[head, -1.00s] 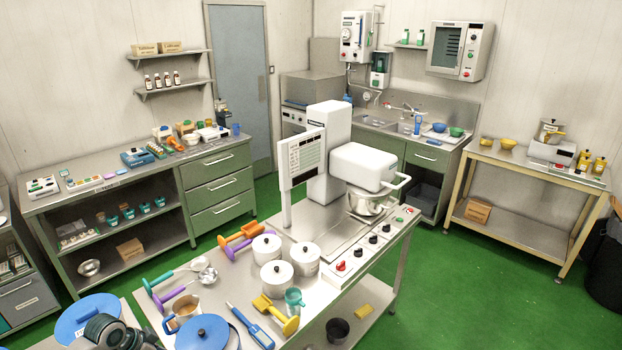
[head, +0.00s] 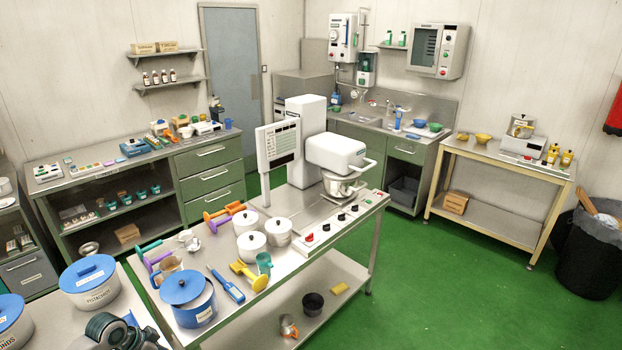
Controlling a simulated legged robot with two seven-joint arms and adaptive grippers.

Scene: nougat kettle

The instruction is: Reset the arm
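A dark grey rounded part of my arm shows at the bottom left edge of the head view, in front of the steel table (head: 268,288). No fingertips can be made out on it, so neither gripper is seen. No right arm shows. The mixing machine (head: 312,140) stands at the far end of the table, with a white head over a steel bowl (head: 343,187).
A blue-lidded pot (head: 190,300), white lidded pots (head: 251,246), a yellow scoop (head: 248,276) and a blue tool (head: 227,286) crowd the near tabletop. Another blue-lidded pot (head: 90,285) stands at left. Green floor (head: 430,290) is clear at right; a black bin (head: 588,255) stands beyond.

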